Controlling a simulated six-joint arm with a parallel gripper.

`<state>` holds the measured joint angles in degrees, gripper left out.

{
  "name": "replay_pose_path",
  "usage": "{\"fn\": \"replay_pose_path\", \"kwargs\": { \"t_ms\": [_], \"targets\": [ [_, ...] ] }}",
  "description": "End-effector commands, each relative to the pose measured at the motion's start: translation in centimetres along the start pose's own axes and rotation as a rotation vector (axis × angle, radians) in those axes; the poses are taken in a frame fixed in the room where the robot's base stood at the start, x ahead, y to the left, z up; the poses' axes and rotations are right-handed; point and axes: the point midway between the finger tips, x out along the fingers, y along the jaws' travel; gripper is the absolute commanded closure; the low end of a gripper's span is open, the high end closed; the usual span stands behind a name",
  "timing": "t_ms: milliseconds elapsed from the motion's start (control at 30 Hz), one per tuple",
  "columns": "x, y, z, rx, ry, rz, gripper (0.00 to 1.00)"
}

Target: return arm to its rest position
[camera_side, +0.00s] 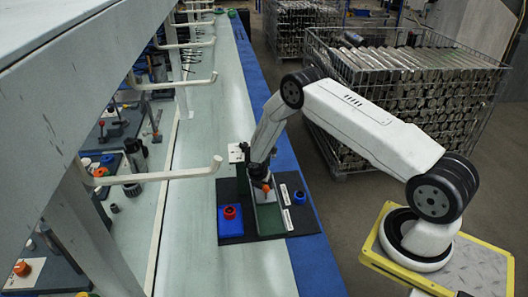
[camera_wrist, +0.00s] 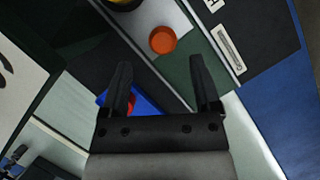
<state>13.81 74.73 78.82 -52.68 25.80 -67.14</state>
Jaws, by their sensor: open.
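My gripper (camera_wrist: 160,92) is open and empty in the wrist view, with its two dark fingers apart. An orange round part (camera_wrist: 162,40) lies ahead of the fingertips, on or beside a light grey strip; it also shows just below my gripper (camera_side: 263,180) in the side view. In the side view my arm is bent down, with the gripper low over the black mat (camera_side: 263,237). A blue block (camera_side: 229,232) with a red ring (camera_side: 229,212) sits at the mat's left. In the wrist view the left finger partly hides the red and blue part.
A blue ring-like part (camera_side: 299,197) stands at the mat's right. White rods (camera_side: 180,172) jut over the bench from the left frame. Wire crates (camera_side: 400,70) full of metal tubes stand behind my arm. The pale bench (camera_side: 215,105) beyond the mat is clear.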

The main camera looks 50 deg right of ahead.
Motion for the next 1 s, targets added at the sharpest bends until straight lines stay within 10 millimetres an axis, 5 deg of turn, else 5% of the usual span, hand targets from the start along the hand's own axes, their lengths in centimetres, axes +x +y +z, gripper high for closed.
{"fn": "replay_pose_path", "kwargs": {
  "t_ms": [667,1000],
  "targets": [
    [-1.4,0.1,0.0,0.025,0.004,0.003,0.2],
    [-7.5,0.1,-0.4,0.268,0.055,0.019,0.2]
  ]
}}
